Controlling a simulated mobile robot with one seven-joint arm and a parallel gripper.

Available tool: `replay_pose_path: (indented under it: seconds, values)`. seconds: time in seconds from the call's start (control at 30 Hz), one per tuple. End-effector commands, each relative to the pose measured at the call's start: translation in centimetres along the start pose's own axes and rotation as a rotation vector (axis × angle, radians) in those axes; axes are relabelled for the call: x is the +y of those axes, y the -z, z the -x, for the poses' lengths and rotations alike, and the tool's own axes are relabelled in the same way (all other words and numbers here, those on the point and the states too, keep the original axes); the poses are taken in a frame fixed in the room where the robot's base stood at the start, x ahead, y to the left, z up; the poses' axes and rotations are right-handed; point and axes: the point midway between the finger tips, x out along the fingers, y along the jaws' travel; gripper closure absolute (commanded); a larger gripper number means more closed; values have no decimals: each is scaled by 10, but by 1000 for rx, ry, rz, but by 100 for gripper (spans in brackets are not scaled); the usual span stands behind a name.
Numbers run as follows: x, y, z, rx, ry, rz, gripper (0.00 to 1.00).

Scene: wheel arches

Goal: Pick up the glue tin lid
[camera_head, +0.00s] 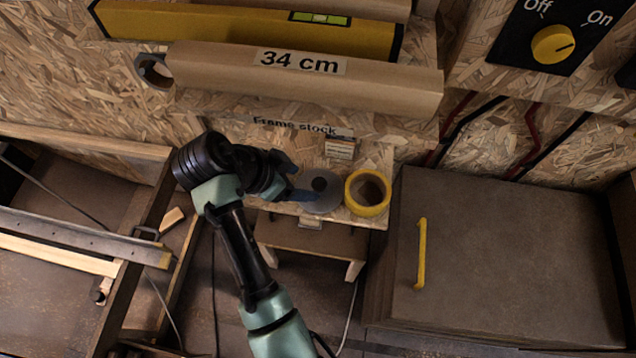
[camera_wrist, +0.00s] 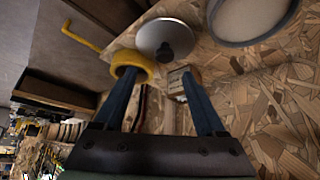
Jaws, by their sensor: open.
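The glue tin lid appears to be a grey disc (camera_head: 325,203) with a dark round knob, lying flat on a small chipboard shelf beside a yellow ring. It also shows in the wrist view as a grey disc (camera_wrist: 150,36) beyond the fingertips, with its knob standing up. My gripper (camera_head: 298,194) is at the disc's left side in the head view. In the wrist view its two blue fingers (camera_wrist: 158,76) are apart, with nothing held between them. I cannot tell whether a finger touches the disc. A round, grey-rimmed vessel with a pale inside (camera_wrist: 250,14), possibly the tin, is beside the disc.
The yellow tape-like ring (camera_head: 353,197) stands close to the disc's right. A small labelled wooden block (camera_head: 340,149) is behind it. A brown cabinet (camera_head: 500,260) with a yellow handle (camera_head: 421,252) is at right.

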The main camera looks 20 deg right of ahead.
Motion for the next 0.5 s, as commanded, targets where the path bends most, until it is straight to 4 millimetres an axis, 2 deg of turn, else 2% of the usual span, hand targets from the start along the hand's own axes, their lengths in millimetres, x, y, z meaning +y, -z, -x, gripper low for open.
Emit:
replay_pose_path:
  seconds: [0.03, 0.1, 0.37, 0.5]
  values:
    - [1, -1, -12, -1, -4, 0, 27]
    - [0, 0, -22, 0, -2, 0, 27]
    - [-2, -1, -41, 0, 1, 0, 27]
    - [-5, -4, -61, -1, -1, 1, 27]
